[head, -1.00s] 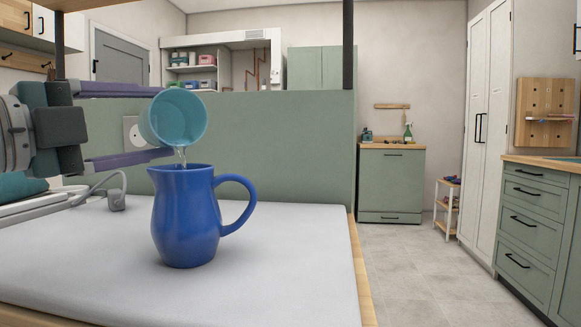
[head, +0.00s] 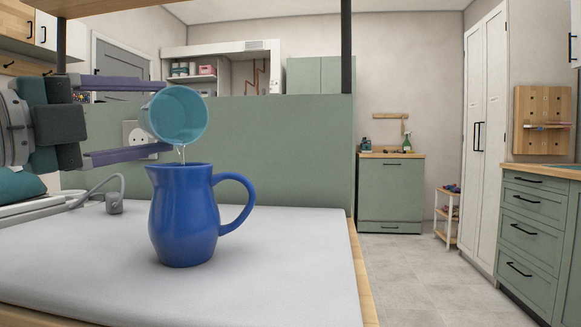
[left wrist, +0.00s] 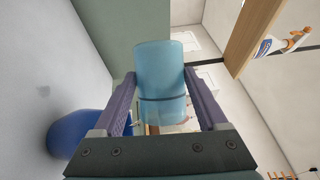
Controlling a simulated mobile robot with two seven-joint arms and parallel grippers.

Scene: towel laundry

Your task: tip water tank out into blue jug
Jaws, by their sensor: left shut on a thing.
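The water tank (head: 178,115) is a translucent teal cup-like vessel, tilted with its open mouth toward the camera and down to the right. A thin stream of water (head: 183,154) falls from its lower rim into the mouth of the blue jug (head: 183,222). The jug stands upright below it, its handle to the right. My left gripper (head: 150,120) is shut on the tank, its purple fingers on either side. The left wrist view also shows the tank (left wrist: 160,80) between the fingers, with part of the blue jug (left wrist: 75,135) at lower left. My right gripper is not in view.
The jug stands on a white padded top (head: 270,265) with a wooden edge. A grey hose fitting (head: 114,203) lies at the left. A green partition (head: 270,150) rises behind. The top right of the jug is clear.

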